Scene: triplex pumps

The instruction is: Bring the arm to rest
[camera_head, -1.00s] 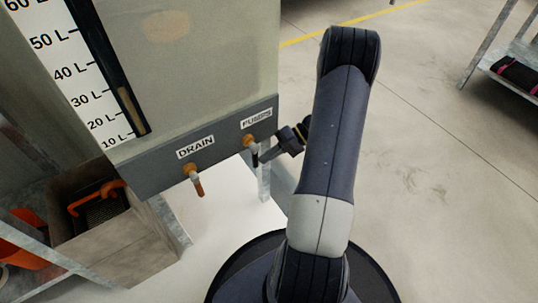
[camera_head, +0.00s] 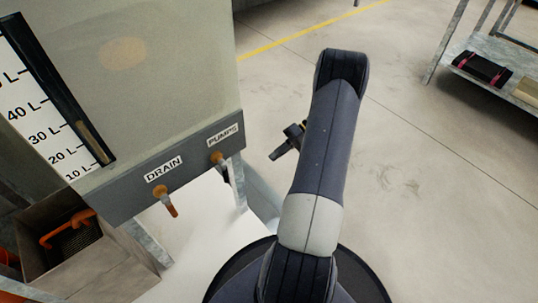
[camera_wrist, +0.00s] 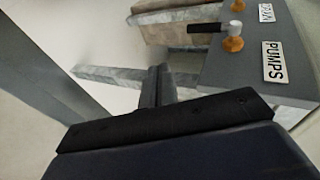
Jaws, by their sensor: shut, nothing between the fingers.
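My arm rises in the middle of the head view, bent over at its top. My gripper (camera_head: 275,154) shows to the left of the arm, over open floor and apart from the tank. It is shut and empty. In the wrist view the closed fingers (camera_wrist: 155,88) point away from the camera. The PUMPS valve (camera_head: 217,158), with an orange body and dark lever, sits on the tank's grey base to the left of my gripper. It also shows in the wrist view (camera_wrist: 233,42), clear of the fingers.
The tank (camera_head: 150,70) with its level gauge stands at left, with the DRAIN valve (camera_head: 164,192) low on its front. A metal bin (camera_head: 100,265) is at lower left. A shelf (camera_head: 490,75) with a dark case stands at upper right. The floor between is free.

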